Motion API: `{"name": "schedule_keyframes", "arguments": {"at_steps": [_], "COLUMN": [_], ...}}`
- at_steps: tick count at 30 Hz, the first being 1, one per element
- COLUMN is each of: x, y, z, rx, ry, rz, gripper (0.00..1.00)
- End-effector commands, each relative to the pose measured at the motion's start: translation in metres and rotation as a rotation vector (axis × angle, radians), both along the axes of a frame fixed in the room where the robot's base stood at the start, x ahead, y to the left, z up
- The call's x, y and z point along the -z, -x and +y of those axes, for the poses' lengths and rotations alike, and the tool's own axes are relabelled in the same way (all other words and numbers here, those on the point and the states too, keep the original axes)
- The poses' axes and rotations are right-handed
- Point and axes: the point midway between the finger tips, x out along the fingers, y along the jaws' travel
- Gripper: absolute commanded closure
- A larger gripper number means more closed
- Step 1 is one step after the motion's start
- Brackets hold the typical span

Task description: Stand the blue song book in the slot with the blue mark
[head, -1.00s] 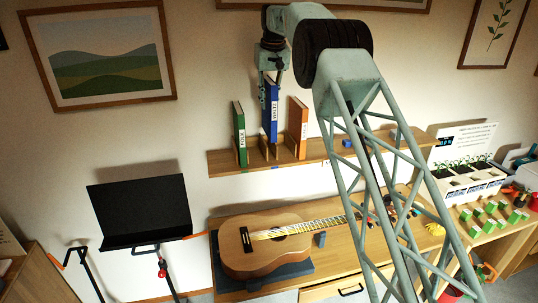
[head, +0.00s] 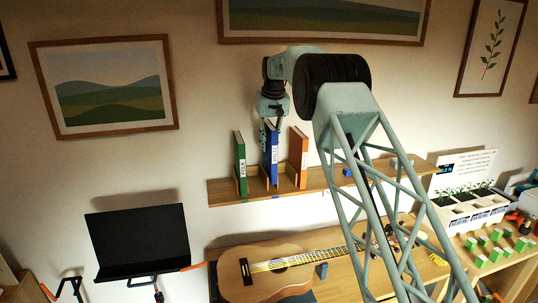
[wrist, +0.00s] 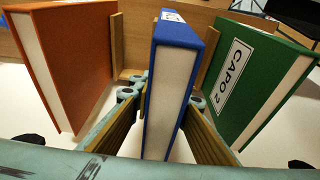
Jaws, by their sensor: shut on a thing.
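The blue song book (head: 271,158) is upright between the green book (head: 240,165) and the orange book (head: 298,155), at the middle slot of the wall shelf (head: 225,188). My gripper (head: 271,128) points down from above and is shut on its upper part. In the wrist view the blue book (wrist: 172,90) stands between my two finger pads (wrist: 160,125), with the orange book (wrist: 65,65) at left and the green book (wrist: 262,80) at right. I cannot tell whether its bottom touches the shelf.
Thin wooden dividers (wrist: 208,58) stand close beside the blue book. A small blue block (head: 347,172) lies farther right on the shelf. Below are a guitar (head: 265,270) and a black music stand (head: 138,240). Framed pictures hang above.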

Motion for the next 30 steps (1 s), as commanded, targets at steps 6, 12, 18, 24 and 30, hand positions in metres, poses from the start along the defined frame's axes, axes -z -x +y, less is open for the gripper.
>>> {"name": "schedule_keyframes", "arguments": {"at_steps": [6, 12, 18, 24, 30], "x": [0.006, 0.026, 0.040, 0.041, 0.042], "y": [0.000, 0.001, 0.000, 0.000, 0.000], "z": [0.000, 0.000, 0.000, 0.000, 0.000], "rx": [0.000, 0.000, 0.000, 0.000, 0.000], "ry": [0.000, 0.001, 0.000, 0.000, 0.000], "rz": [0.001, 0.002, 0.000, -0.001, -0.001], "gripper": [1.00, 1.00, 1.00, 1.00, 1.00]}}
